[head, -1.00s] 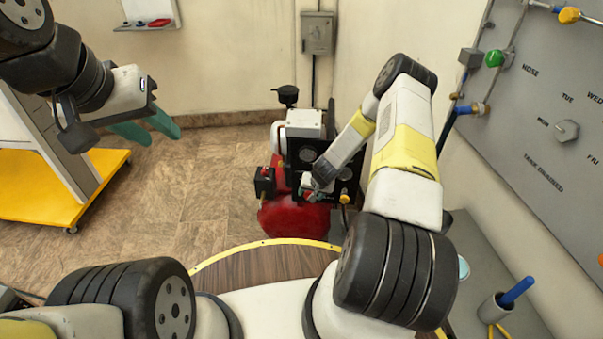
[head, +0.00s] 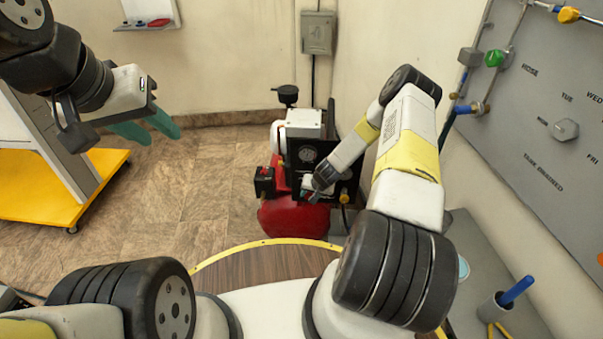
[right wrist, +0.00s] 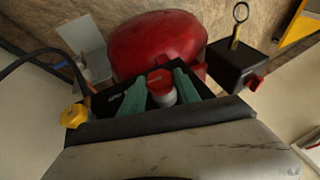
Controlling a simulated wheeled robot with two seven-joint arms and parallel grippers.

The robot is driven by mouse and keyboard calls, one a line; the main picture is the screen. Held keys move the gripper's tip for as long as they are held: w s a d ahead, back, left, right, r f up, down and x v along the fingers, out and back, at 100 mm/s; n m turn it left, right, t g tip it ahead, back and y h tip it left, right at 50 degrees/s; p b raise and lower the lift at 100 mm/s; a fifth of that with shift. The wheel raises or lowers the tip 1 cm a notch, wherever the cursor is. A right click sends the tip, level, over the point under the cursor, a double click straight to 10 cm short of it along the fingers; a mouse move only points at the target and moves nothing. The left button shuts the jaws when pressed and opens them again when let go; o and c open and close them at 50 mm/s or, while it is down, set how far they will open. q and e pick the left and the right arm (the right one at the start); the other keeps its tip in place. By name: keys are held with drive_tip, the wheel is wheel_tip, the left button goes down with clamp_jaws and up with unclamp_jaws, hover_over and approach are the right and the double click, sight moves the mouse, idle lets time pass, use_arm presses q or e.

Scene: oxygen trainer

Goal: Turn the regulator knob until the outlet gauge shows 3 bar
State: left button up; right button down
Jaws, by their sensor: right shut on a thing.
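The regulator knob (right wrist: 160,78), with a red top and pale body, shows between the green fingers of my right gripper (right wrist: 161,92) in the right wrist view. The gripper is shut on it. In the head view my right gripper (head: 311,192) is at the lower part of the black gauge panel (head: 296,162), and the knob there is mostly hidden. One round gauge (head: 308,153) shows on the panel, too small to read; my right wrist covers the area to its right. My left gripper (head: 145,131) is raised at the left, with its teal fingers apart and empty.
A red tank (head: 292,219) stands under the panel, with a black box (head: 265,182) on its left. A yellow valve part (right wrist: 73,116) is beside my right gripper. A wall board (head: 550,95) is at the right, a yellow-based cart (head: 40,205) at the left. Floor between is clear.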

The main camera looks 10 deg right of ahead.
drive_tip(key=shift+y, duration=0.3)
drive_tip(key=c, duration=0.9)
unclamp_jaws()
drive_tip(key=v, duration=0.7)
drive_tip(key=shift+s+d+r, duration=0.15)
drive_tip(key=shift+s+r, duration=0.15)
drive_tip(key=shift+r, duration=0.1)
